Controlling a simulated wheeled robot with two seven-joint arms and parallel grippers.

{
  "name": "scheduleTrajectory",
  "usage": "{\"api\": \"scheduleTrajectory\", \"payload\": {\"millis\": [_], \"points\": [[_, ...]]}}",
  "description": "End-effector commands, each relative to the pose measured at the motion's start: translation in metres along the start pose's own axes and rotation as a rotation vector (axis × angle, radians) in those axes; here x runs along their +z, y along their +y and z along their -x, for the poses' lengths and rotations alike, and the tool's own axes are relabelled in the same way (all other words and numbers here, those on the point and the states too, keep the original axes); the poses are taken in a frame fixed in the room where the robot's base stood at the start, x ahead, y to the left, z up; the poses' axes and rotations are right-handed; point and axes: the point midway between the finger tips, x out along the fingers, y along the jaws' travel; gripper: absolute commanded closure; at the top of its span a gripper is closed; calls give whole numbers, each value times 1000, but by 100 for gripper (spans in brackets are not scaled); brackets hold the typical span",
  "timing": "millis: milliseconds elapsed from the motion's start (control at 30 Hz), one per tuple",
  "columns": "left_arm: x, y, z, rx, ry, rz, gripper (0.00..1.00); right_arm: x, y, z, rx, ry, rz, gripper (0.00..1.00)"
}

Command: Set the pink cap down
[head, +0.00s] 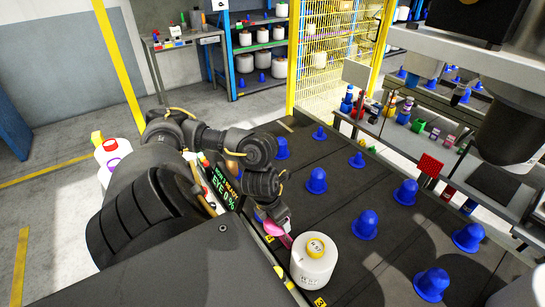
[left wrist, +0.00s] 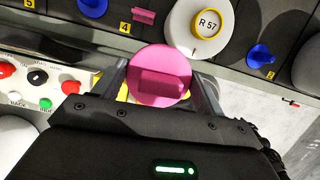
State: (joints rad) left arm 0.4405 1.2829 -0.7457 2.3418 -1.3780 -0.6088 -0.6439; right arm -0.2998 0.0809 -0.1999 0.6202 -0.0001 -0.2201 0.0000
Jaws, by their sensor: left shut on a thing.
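The pink cap (left wrist: 158,75) is a round pink disc held between the two fingers of my left gripper (left wrist: 160,82) in the left wrist view. In the head view the pink cap (head: 286,240) shows as a small pink edge below my left gripper (head: 272,216), partly hidden by it. The cap is just left of a white bobbin (head: 314,262) with a yellow-ringed top label, at the belt's near edge. The left wrist view shows this bobbin (left wrist: 185,24), labelled R 57, behind the cap. Whether the cap touches it, I cannot tell. My right gripper is out of view.
Several blue pegs, one here (head: 405,192), stand on the dark belt (head: 345,215), with bare strips between them. A control panel with buttons (left wrist: 45,88) lies at the left in the left wrist view. A workbench with small items (head: 410,145) stands beyond the belt.

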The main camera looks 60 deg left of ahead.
Motion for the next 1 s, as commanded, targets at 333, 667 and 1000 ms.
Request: {"api": "scheduleTrajectory", "payload": {"millis": [333,667,1000], "points": [[11,-30,-6,52,-12,188,50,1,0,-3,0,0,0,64],[20,-65,-10,117,-10,417,50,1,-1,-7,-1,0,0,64],[35,-124,-8,238,-7,852,50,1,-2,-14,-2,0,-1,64]]}}
